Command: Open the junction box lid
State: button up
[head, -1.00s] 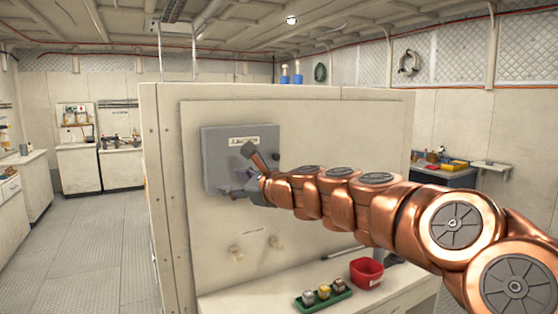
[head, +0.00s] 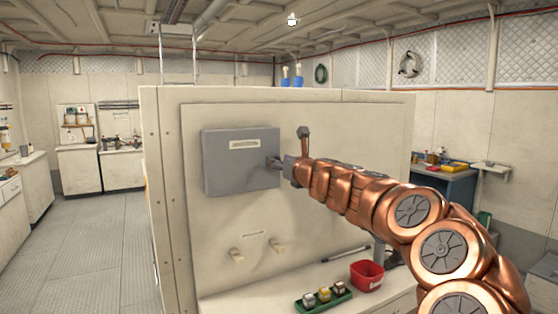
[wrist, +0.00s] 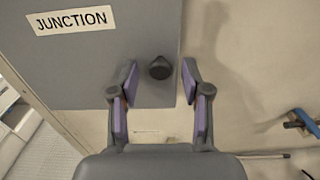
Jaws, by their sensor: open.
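The grey junction box (head: 222,172) is fixed to the upright pale panel, its lid shut flat. In the wrist view the lid (wrist: 80,70) carries a white JUNCTION label (wrist: 70,20). A dark round knob (wrist: 160,69) sits near the lid's right edge. My gripper (head: 277,163) is at the box's right edge in the head view, where it hides the knob. In the wrist view my open gripper (wrist: 160,78) has one finger on each side of the knob, with gaps on both sides. I cannot tell the depth between fingertips and lid.
Two pale pegs (head: 236,254) stick out of the panel below the box. A green tray (head: 325,300) with small blocks and a red bin (head: 367,275) stand on the ledge below. The panel's left edge borders open floor (head: 85,255).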

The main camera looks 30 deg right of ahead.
jog(key=shift+w+r, duration=0.1)
jog(key=shift+w, duration=0.45)
grip_shut()
dwell(0.5)
